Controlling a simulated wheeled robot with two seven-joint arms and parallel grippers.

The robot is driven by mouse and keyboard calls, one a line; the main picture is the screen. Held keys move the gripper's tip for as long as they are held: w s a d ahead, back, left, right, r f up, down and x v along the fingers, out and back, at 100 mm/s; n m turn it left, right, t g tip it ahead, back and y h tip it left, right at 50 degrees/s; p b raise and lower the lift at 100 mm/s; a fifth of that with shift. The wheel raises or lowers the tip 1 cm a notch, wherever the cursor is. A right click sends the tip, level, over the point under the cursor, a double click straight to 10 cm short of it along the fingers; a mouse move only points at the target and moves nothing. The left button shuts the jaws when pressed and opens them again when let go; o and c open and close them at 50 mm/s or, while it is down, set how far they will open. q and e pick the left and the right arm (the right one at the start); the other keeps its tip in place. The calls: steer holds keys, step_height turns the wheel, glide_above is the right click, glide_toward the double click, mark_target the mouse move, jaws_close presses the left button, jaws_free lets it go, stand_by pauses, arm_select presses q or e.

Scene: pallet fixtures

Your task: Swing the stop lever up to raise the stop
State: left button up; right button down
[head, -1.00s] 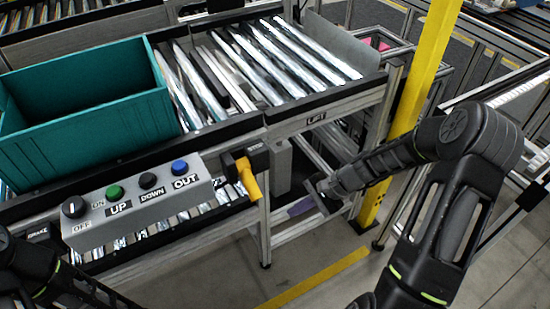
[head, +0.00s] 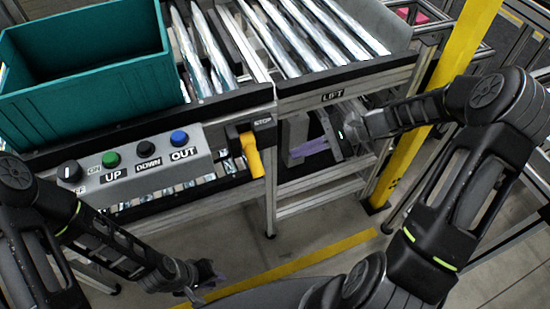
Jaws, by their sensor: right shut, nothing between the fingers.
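The yellow stop lever (head: 251,154) hangs down from a dark pivot block at the front edge of the conveyor, beside the STOP label (head: 262,122). My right gripper (head: 305,149) is to the right of the lever, under the LIFT section, apart from it. It is shut and empty, with its purplish fingers pointing left toward the lever. My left gripper (head: 196,291) is low in the picture, over the floor below the conveyor. Its fingers are too small and dark to tell whether they are open. The stop itself cannot be made out.
A grey control box (head: 140,165) with a knob and coloured buttons is left of the lever. A teal crate (head: 95,105) stands on the rollers behind it. A yellow post (head: 410,165) stands at right, near my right arm. Frame legs and rails are below the conveyor.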

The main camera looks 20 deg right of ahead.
mark_target(254, 162)
steer(key=a+f+p, duration=0.1)
steer(key=a+p, duration=0.1)
steer(key=a, duration=0.7)
steer(key=shift+a, duration=0.15)
steer(key=shift+s+r, duration=0.1)
stand_by(0.4)
steer(key=shift+r+p, duration=0.1)
steer(key=shift+p, duration=0.35)
